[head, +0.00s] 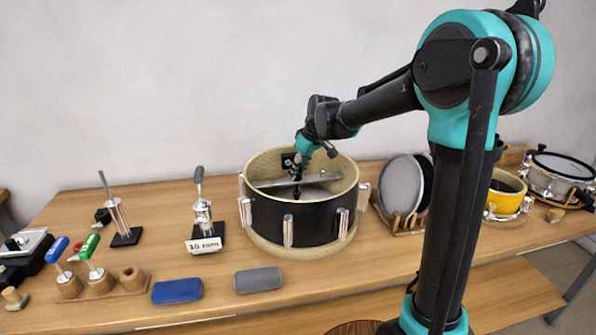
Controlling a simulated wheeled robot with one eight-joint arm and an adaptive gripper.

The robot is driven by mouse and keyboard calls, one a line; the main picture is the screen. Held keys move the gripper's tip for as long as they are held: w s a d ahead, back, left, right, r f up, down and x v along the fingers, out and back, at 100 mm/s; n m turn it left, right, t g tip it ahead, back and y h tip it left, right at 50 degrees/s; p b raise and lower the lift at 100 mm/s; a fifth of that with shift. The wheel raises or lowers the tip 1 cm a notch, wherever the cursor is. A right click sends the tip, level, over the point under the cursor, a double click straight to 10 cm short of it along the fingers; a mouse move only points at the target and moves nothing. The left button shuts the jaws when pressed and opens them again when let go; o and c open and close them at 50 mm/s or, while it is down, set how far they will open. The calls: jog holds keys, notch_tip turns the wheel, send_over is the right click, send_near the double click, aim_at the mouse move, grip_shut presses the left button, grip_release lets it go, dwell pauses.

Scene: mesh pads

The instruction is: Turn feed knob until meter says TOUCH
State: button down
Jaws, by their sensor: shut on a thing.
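A black drum shell (285,222) with a pale wood rim and silver lugs stands upright on the bench. A grey bar (318,178) crosses inside its open top. My gripper (297,188) points down into the shell at this bar. It is shut on a small dark part there, which looks like the feed knob; the fingers mostly hide it. I cannot make out a meter reading TOUCH. A small white sign (204,244) in front of a silver upright tool starts with "10"; the rest is too small to read.
Silver upright tools (121,222) and blue and green handled tools (89,247) stand at left. Blue (177,291) and grey (258,280) pads lie in front. Round grey mesh pads (401,185) stand in a rack at right, before a yellow drum (504,200).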

jog(key=m+t+h, duration=0.1)
jog(key=m, duration=0.3)
jog(key=shift+a, duration=0.1)
jog(key=shift+m+h, duration=0.7)
jog(key=shift+m, duration=0.9)
jog(key=c, duration=1.2)
grip_release()
jog(key=shift+s, duration=0.1)
jog(key=v, duration=1.2)
jog(key=shift+s, duration=0.25)
jog(key=shift+f, duration=0.1)
